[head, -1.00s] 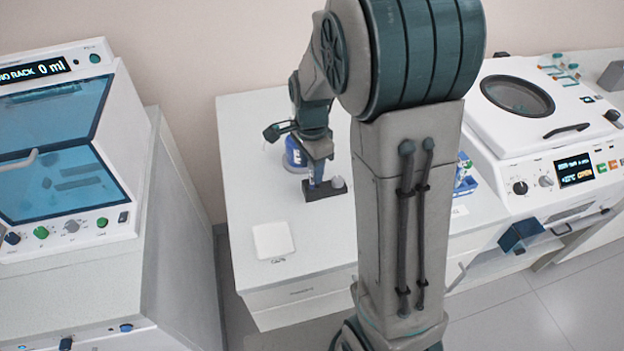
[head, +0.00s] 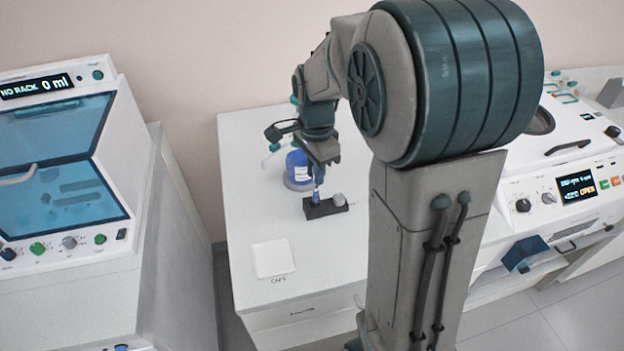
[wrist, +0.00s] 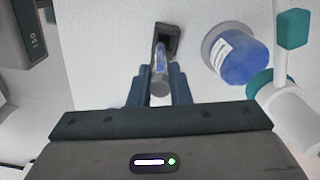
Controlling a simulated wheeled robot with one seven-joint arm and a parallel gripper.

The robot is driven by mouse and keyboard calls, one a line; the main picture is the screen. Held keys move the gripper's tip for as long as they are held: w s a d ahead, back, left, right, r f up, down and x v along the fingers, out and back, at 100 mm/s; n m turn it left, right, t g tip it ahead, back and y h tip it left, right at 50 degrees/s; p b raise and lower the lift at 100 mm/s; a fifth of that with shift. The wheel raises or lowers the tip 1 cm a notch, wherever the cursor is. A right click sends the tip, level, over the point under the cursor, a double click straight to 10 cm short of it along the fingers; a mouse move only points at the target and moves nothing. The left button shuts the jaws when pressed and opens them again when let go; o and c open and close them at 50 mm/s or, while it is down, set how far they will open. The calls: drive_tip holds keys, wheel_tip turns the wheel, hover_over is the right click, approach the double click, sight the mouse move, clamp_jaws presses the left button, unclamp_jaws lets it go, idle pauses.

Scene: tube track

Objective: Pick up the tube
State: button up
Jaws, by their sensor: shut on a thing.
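The tube (head: 317,194) shows as a thin blue-marked piece below my gripper (head: 318,178) in the head view. In the wrist view the tube (wrist: 160,68) stands between the two fingers of my gripper (wrist: 160,86), which is shut on it. The tube is roughly upright above a small black rack (head: 325,209). The rack also shows in the wrist view (wrist: 172,32). I cannot tell whether the tube's lower end is clear of the rack's hole. The fingers hide part of the tube.
A grey knob-like piece (head: 338,199) is at the rack's right end. A white square pad (head: 273,258) lies in front on the bench. Machines stand at left (head: 58,170) and right (head: 560,185).

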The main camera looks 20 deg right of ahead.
drive_tip(key=s+d+r+b, duration=0.1)
drive_tip(key=s+d+r, duration=0.4)
drive_tip(key=s, duration=0.4)
drive_tip(key=shift+d+r+b, duration=0.35)
drive_tip(key=shift+r, duration=0.3)
drive_tip(key=shift+s, duration=0.1)
